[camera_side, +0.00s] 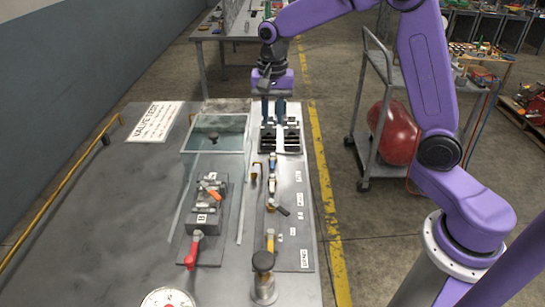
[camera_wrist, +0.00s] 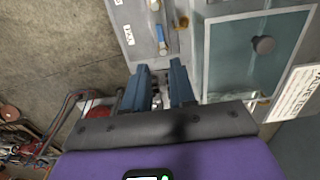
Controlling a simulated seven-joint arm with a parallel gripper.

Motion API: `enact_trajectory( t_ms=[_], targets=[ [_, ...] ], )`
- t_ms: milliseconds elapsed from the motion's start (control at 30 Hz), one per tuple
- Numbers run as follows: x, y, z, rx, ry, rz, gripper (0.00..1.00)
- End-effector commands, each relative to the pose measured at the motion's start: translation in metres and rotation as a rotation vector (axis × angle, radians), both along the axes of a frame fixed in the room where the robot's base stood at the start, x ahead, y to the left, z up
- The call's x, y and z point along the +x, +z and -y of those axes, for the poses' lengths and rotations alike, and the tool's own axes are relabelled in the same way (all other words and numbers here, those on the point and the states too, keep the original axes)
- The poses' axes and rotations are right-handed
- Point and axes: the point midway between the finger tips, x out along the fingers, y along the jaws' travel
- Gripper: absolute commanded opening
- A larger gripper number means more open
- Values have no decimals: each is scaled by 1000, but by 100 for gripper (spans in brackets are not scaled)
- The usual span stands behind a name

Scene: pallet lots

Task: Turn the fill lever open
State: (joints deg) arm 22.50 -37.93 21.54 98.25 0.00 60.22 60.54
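A valve panel (camera_side: 296,230) with several small levers runs along the right side of the bench. A blue-handled lever (camera_side: 272,172) is at its far end, lying roughly along the pipe; it also shows in the wrist view (camera_wrist: 161,38). A black-handled lever (camera_side: 281,210) sits turned across the panel, and a yellow-handled one (camera_side: 270,242) is nearer. The labels beside them are too small to read surely, so I cannot tell which is the fill lever. My gripper (camera_side: 273,119) is open and empty, its two blue fingers above the dark rack (camera_side: 291,145), beyond the blue lever.
A water tank (camera_side: 243,138) stands left of the rack. A block with orange and red levers (camera_side: 207,205) is nearer. A trolley with a red cylinder (camera_side: 397,132) is right of the bench.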

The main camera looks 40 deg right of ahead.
Motion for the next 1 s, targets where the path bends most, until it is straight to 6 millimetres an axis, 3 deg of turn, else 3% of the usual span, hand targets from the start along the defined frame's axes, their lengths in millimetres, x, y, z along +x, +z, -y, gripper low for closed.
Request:
enact_trajectory(
  t_ms=[600,800,1000],
  targets=[
    [-2,-115,0,-1,2,-4,25],
    [-1,-135,0,0,2,-1,25],
    [-1,-141,0,1,2,1,25]
  ],
)
